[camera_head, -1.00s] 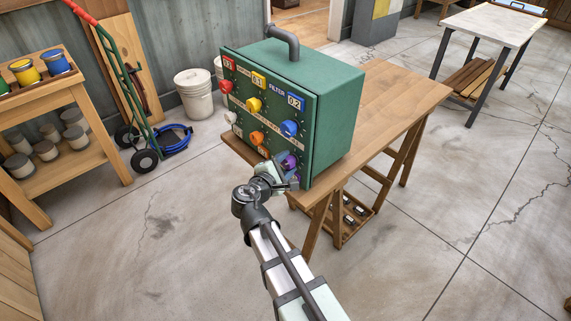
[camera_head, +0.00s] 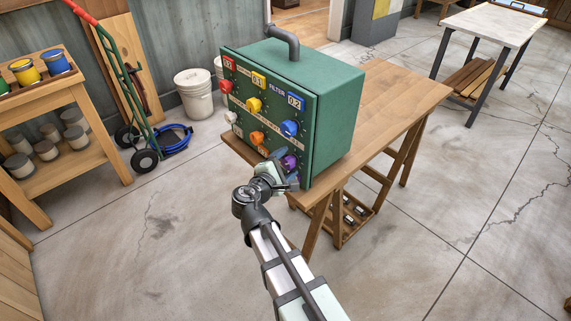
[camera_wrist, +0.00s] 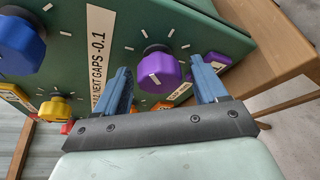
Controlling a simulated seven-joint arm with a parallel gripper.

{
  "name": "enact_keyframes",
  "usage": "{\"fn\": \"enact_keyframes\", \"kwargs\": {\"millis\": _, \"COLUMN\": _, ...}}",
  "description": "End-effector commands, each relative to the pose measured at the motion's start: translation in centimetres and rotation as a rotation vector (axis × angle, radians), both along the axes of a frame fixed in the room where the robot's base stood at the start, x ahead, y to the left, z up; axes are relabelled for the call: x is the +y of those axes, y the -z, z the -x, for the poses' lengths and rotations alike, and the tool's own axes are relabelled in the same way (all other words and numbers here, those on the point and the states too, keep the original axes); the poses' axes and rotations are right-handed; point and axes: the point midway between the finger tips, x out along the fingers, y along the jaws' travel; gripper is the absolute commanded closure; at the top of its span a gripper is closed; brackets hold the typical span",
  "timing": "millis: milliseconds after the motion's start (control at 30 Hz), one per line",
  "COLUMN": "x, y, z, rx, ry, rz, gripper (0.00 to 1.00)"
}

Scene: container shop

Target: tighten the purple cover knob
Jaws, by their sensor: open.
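The purple cover knob (camera_head: 290,163) sits low at the right on the front of the green filter box (camera_head: 333,125). In the wrist view the purple knob (camera_wrist: 159,72) shows a white pointer mark and lies between my gripper's two blue fingers. My gripper (camera_head: 286,168) is open just in front of the knob; in the wrist view the gripper (camera_wrist: 165,80) has its fingers apart on either side, with visible gaps between them and the knob.
A blue knob (camera_head: 290,128) is above the purple one, and an orange knob (camera_head: 257,138) is to its left. The box stands on a wooden table (camera_head: 405,90). A paint shelf (camera_head: 100,150) stands at the left. Open floor lies in front.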

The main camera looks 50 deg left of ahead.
Motion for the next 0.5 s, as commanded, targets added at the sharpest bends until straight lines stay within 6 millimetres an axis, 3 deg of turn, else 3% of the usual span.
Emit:
{"fn": "enact_keyframes", "kwargs": {"millis": 267, "x": -0.6, "y": -0.4, "z": 1.5, "rx": 0.000, "ry": -0.001, "rz": 0.000, "gripper": 0.29}}
{"fn": "enact_keyframes", "kwargs": {"millis": 500, "x": -2.1, "y": -1.3, "z": 5.7, "rx": 0.000, "ry": -0.003, "rz": -0.001, "gripper": 0.29}}
